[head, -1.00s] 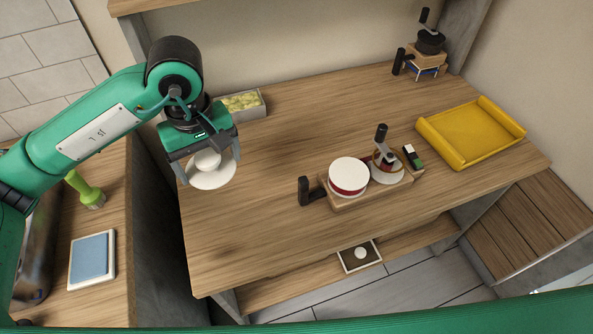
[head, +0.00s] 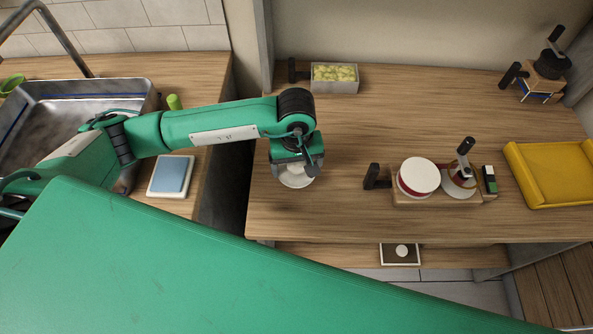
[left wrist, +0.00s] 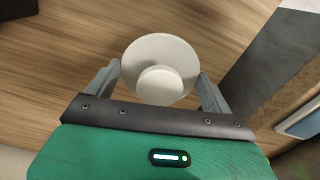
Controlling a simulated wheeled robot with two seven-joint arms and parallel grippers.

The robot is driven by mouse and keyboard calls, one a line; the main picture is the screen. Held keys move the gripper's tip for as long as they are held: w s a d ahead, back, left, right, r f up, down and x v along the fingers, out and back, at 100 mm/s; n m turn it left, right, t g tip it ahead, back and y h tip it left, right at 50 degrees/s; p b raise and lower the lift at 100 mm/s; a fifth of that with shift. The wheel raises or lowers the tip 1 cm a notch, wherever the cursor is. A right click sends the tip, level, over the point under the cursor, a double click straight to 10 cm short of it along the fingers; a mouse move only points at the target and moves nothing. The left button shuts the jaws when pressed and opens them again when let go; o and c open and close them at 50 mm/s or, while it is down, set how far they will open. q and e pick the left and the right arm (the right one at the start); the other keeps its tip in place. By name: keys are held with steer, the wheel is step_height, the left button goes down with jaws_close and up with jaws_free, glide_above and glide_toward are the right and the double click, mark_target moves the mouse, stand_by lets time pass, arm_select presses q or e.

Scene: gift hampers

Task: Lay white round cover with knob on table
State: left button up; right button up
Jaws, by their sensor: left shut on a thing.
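The white round cover (head: 297,182) is in my left gripper (head: 298,168), near the left end of the wooden table (head: 345,217). In the left wrist view the cover (left wrist: 178,50) is a pale disc with its round knob (left wrist: 160,85) facing the camera. The fingers of my left gripper (left wrist: 160,78) stand on both sides of the knob and are shut on the cover. Wood shows beyond the cover; I cannot tell whether it touches the tabletop. In the head view the gripper hides part of it. My right gripper is not in view.
A wooden board (head: 440,202) with a red-and-white round item (head: 418,177) stands to the right. A yellow tray (head: 548,176) is farther right, and a box of yellow-green pieces (head: 334,78) is behind. The table between gripper and board is clear. A gap separates the sink counter.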

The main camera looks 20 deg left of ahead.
mark_target(297, 175)
arm_select(q)
step_height(297, 175, down, 3)
steer(key=shift+f+p, duration=0.2)
steer(key=shift+p, duration=0.3)
steer(key=shift+f, duration=0.35)
